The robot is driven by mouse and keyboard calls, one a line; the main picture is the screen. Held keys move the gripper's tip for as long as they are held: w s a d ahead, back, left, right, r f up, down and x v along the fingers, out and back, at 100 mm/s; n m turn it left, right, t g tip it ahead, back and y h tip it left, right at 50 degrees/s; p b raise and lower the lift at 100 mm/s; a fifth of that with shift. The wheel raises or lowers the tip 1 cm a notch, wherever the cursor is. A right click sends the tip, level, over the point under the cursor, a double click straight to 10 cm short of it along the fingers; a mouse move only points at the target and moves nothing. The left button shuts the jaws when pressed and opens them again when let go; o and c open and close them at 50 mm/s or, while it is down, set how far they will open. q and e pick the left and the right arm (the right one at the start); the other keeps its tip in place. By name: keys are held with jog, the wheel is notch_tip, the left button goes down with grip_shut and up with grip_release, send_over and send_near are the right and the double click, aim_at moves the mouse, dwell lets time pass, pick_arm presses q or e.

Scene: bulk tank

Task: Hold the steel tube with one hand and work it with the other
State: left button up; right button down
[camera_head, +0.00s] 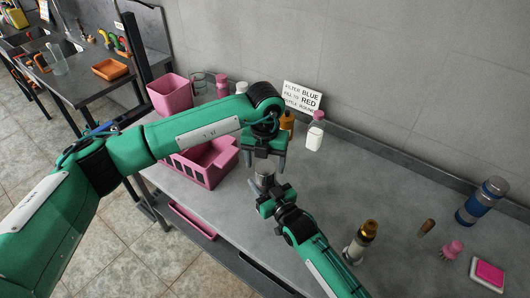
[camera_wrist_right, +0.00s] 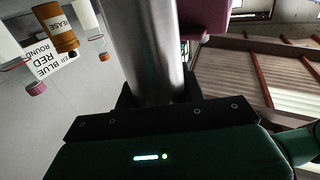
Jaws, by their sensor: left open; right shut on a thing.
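The steel tube (camera_head: 265,178) is a short grey metal cylinder, standing about upright above the worktop in the head view. In the right wrist view the tube (camera_wrist_right: 143,50) is large and rises from between the fingers. My right gripper (camera_head: 268,193) is shut on its lower part; its jaws also show in the right wrist view (camera_wrist_right: 152,95). My left gripper (camera_head: 266,164) points down just above the tube, open, with a finger on either side of the tube's top. I cannot tell whether the fingers touch it. The tube's lower end is hidden by the right gripper.
A pink crate (camera_head: 197,178) stands left of the grippers, and a pink bin (camera_head: 170,94) behind it. A pink-capped white bottle (camera_head: 315,134) and a sign (camera_head: 302,97) are near the wall. A brass-topped object (camera_head: 360,243) and a blue flask (camera_head: 482,201) stand right. The worktop (camera_head: 380,180) between is clear.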

aim_at(265, 168)
pick_arm(q)
jog(key=shift+f, duration=1.95)
jog(key=shift+c, duration=0.4)
jog(key=c, duration=0.9)
jog(key=shift+m, duration=0.9)
jog(key=o, duration=1.1)
jog(key=shift+c, duration=0.2)
